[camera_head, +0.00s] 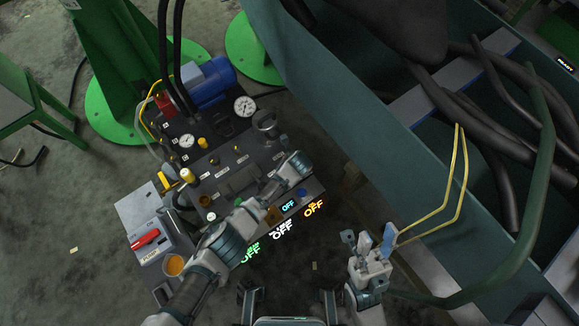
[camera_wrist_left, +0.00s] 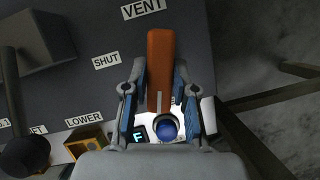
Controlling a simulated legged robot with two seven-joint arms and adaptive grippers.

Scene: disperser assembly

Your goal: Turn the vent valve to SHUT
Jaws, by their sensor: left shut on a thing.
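The vent valve's orange-brown handle (camera_wrist_left: 160,70) shows in the left wrist view, below the VENT label (camera_wrist_left: 143,9). It runs nearly straight up and down in that picture. The SHUT label (camera_wrist_left: 106,61) lies to its left. My left gripper (camera_wrist_left: 160,95) is shut on the handle, one finger on each side. In the head view my left arm reaches over the panel and hides the handle and fingertips.
A blue button (camera_wrist_left: 166,127) and a yellow LOWER block (camera_wrist_left: 88,143) sit close to my left fingers. The panel (camera_head: 190,150) carries gauges, knobs and a blue motor (camera_head: 210,85). A red switch (camera_head: 145,239) is at left. A teal trough (camera_head: 340,110) with thick hoses lies right.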

